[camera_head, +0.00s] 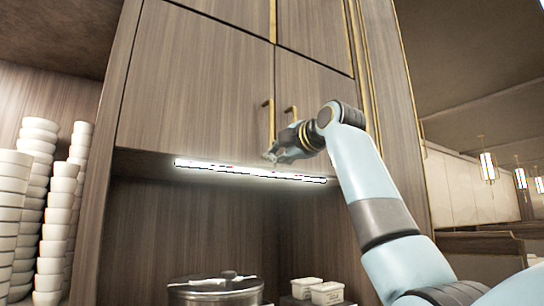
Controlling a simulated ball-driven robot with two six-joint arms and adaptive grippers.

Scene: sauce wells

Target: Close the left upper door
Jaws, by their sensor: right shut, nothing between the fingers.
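The left upper door (195,85) is a brown wood-grain cabinet door. It looks flush with the cabinet front, and I cannot tell whether a small gap is left. Its brass handle (267,117) stands near its lower right corner. My right gripper (270,157) is shut and empty, just below that handle at the door's lower right corner. I cannot tell whether it touches the door. My left gripper is out of view.
The right upper door (315,90) with its own brass handle (291,113) is beside it. A lit strip (250,173) runs under the doors. Below stand a metal pot (215,292) and white containers (326,292). Stacked white bowls (58,225) fill the left shelf.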

